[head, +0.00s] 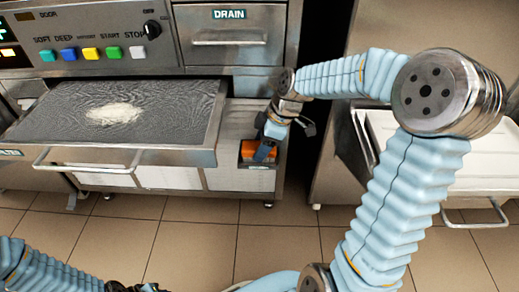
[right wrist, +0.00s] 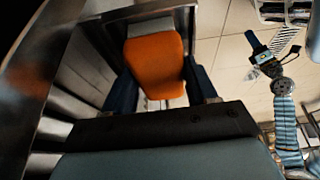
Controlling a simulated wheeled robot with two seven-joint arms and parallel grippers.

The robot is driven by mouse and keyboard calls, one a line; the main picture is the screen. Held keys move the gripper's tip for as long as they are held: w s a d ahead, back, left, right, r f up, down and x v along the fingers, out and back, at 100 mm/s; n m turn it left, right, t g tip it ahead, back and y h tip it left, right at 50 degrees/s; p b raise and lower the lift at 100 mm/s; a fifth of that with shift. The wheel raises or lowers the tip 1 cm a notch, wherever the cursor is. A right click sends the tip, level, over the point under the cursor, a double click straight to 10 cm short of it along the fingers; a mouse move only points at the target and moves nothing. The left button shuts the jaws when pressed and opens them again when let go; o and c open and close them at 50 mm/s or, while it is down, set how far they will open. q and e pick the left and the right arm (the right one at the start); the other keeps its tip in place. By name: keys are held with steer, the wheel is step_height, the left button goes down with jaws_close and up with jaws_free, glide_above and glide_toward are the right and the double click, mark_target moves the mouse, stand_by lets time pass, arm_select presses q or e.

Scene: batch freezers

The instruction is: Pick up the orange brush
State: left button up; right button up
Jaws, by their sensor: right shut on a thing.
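The orange brush (head: 249,149) is at the right end of the freezer's lower front, beside the open drawer, partly hidden by my right gripper. My right gripper (head: 264,153) reaches down to it and is shut on it. In the right wrist view the orange brush (right wrist: 155,62) sits between the two dark blue fingers (right wrist: 160,88), with a pale grey part at its far end. My left gripper (right wrist: 255,47) shows small at the right of that view, away from the brush; its jaw opening is unclear. In the head view it is mostly cut off at the bottom edge.
An open drawer (head: 60,150) with a dark mesh surface and a white powdery pile (head: 114,113) juts out at left. A button panel (head: 100,52) and DRAIN compartment (head: 232,38) are above. A white tray (head: 486,165) is at right. Tiled floor (head: 200,240) lies in front.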

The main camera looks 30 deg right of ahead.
steer(key=shift+s+a+r, duration=0.1)
steer(key=shift+s+r, duration=0.05)
steer(key=shift+r, duration=0.3)
step_height(320, 180, up, 6)
steer(key=shift+r+p, duration=0.15)
steer(key=shift+p, duration=0.55)
steer(key=s+a, duration=0.5)
steer(key=s, duration=0.3)
steer(key=s+a, duration=0.5)
steer(key=s, duration=0.3)
steer(key=shift+s+a+b, duration=0.15)
steer(key=shift+s+b, duration=0.25)
